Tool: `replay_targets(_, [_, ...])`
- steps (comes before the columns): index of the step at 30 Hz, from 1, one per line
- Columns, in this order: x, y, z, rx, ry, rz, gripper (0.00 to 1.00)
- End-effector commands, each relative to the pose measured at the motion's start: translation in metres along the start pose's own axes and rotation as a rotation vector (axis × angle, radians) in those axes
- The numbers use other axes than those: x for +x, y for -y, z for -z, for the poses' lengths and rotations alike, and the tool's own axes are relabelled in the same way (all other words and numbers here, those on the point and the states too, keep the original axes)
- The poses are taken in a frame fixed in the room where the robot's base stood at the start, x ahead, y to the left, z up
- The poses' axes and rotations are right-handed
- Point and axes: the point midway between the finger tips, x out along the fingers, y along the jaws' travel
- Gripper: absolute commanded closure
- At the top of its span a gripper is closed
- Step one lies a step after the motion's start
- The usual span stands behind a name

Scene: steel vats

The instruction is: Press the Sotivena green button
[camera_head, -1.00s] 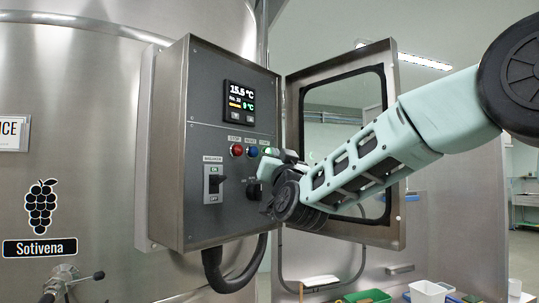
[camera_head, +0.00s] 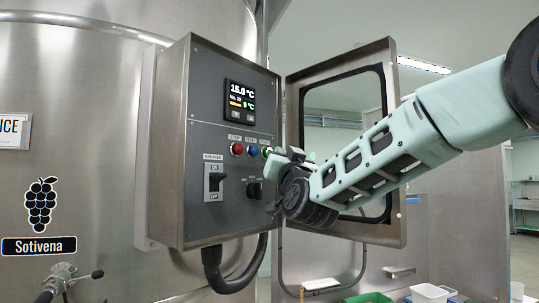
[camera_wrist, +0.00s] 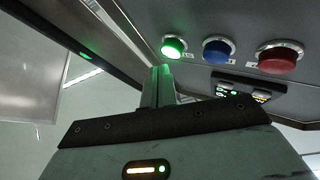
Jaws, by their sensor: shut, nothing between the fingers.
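The Sotivena control box (camera_head: 200,130) is mounted on the steel vat with its door open. Its green button (camera_head: 267,151) is the rightmost of a row of three and is partly behind my gripper in the head view. In the wrist view the green button (camera_wrist: 173,47) glows brightly. My gripper (camera_head: 276,157) is shut and empty, close to it. In the wrist view the shut fingertips (camera_wrist: 161,70) are just below the green button and catch its green light. I cannot tell whether they touch it.
The red button (camera_head: 237,149) and blue button (camera_head: 252,150) sit left of the green one. Below are a breaker switch (camera_head: 214,182) and a black knob (camera_head: 254,190). The open door (camera_head: 397,150) with its window stands behind my arm.

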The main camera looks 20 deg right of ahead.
Motion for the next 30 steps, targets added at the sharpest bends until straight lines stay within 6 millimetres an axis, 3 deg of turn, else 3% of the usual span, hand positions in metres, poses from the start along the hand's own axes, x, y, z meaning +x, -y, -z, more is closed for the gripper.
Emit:
replay_targets(14, [-0.031, -0.022, 0.02, -0.001, -0.002, 0.0, 1.0])
replay_targets(30, [-0.033, -0.024, 0.024, 0.0, -0.001, 0.0, 1.0])
